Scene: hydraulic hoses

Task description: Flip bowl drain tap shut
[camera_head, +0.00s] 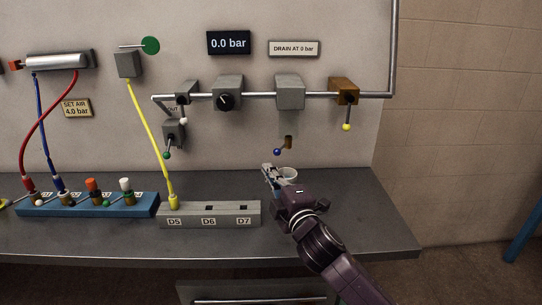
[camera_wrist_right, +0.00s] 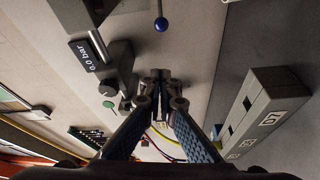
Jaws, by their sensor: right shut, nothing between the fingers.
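The bowl drain tap (camera_head: 289,142) is a small brass piece below the grey filter block (camera_head: 289,92). Its short lever ends in a blue ball (camera_head: 277,152) and points down to the left. In the right wrist view the blue ball (camera_wrist_right: 161,25) hangs on its thin lever at the top, beyond my fingertips. My right gripper (camera_head: 268,168) is shut and empty, just below and left of the blue ball, apart from it. Its closed fingertips (camera_wrist_right: 160,76) show in the wrist view. My left gripper is not in view.
A white cup (camera_head: 289,174) stands on the bench under the tap, close beside my right gripper. A grey socket block (camera_head: 230,214) marked D5, D6 and D7 lies to the left. A yellow-ball lever (camera_head: 346,127) hangs at the right. A display (camera_head: 229,43) reads 0.0 bar.

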